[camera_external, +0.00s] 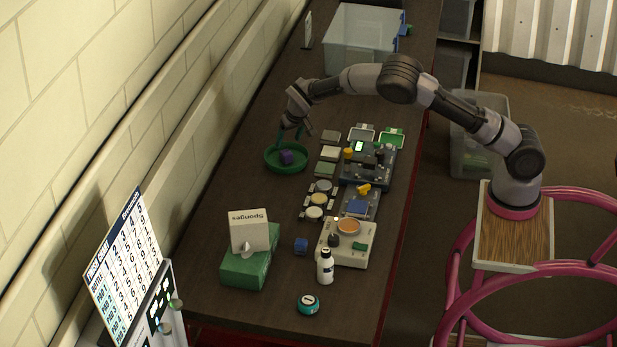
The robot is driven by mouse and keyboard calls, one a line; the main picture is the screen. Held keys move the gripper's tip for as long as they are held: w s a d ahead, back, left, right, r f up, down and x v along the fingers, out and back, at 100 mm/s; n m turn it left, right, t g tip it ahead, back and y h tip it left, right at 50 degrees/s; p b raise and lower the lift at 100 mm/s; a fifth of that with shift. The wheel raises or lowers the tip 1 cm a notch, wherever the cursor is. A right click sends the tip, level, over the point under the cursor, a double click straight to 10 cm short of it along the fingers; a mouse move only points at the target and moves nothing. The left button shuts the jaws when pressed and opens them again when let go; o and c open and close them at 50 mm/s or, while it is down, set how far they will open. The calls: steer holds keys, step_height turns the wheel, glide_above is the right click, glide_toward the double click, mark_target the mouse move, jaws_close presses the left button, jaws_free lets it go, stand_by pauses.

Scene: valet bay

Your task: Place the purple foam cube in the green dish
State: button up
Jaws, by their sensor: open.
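The purple foam cube (286,157) sits inside the green dish (272,168), near the middle of it. The round dish stands on the dark bench close to the wall side. My gripper (291,132) is just above the cube, pointing down, with its jaws open. A small gap seems to lie between the fingertips and the cube, but the view is too small to be sure.
To the dish's right are several small pads and a dark device (368,166). A clear bin (360,40) stands at the back.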

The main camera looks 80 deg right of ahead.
steer(key=s+a+r+t+y, duration=0.15)
steer(key=s+a+r, duration=0.35)
steer(key=s+r, duration=0.7)
steer(key=s+a+r+t+y, duration=0.1)
steer(key=s+a+r+y, duration=0.3)
steer(key=s+r, duration=0.8)
steer(key=s+a+r+n, duration=0.2)
steer(key=s+a+r, duration=0.2)
steer(key=s, duration=0.8)
steer(key=s+a+r+n+t, duration=0.1)
steer(key=s+a+r, duration=0.3)
steer(key=s, duration=0.9)
steer(key=shift+a+n, duration=0.9)
steer(key=shift+a, duration=0.05)
